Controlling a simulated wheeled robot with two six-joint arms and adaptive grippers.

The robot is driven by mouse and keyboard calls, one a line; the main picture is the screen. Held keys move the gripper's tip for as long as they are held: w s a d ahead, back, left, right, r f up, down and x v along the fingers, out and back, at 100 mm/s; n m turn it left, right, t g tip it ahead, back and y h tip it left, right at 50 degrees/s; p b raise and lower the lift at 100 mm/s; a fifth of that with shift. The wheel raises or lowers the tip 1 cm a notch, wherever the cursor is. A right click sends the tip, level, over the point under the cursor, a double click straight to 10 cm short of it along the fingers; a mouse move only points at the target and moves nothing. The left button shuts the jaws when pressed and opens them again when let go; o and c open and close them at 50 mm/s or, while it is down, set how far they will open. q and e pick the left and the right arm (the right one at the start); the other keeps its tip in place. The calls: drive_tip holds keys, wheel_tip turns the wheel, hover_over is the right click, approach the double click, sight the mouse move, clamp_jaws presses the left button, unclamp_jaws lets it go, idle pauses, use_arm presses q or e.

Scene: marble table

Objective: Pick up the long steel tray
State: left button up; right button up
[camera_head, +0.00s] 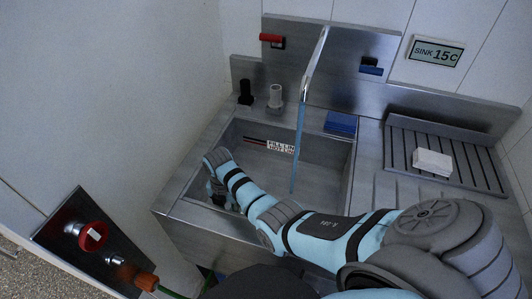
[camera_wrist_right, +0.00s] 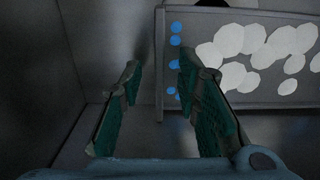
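In the right wrist view, a grey, rimmed, tray-like thing (camera_wrist_right: 160,40) fills the upper right, with white round patches and blue dots across it; I take it for the steel tray, but cannot be sure. Its left edge lies between the fingertips of my right gripper (camera_wrist_right: 158,66), which is open with nothing held. Whether the fingers touch it cannot be told. In the head view my right arm reaches left, its gripper (camera_head: 218,192) down at the left side of the sink (camera_head: 325,165), largely hidden by the wrist. No tray can be made out there. My left gripper is out of view.
A tall tap (camera_head: 315,65) with a blue-tinted stream stands over the sink. A blue block (camera_head: 341,123) sits on its back rim. A white block (camera_head: 432,162) lies on the slatted drainer (camera_head: 478,165) at right. A panel with a red knob (camera_head: 92,235) is at lower left.

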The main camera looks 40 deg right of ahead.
drive_tip(key=shift+f, duration=0.1)
clamp_jaws()
idle(0.3)
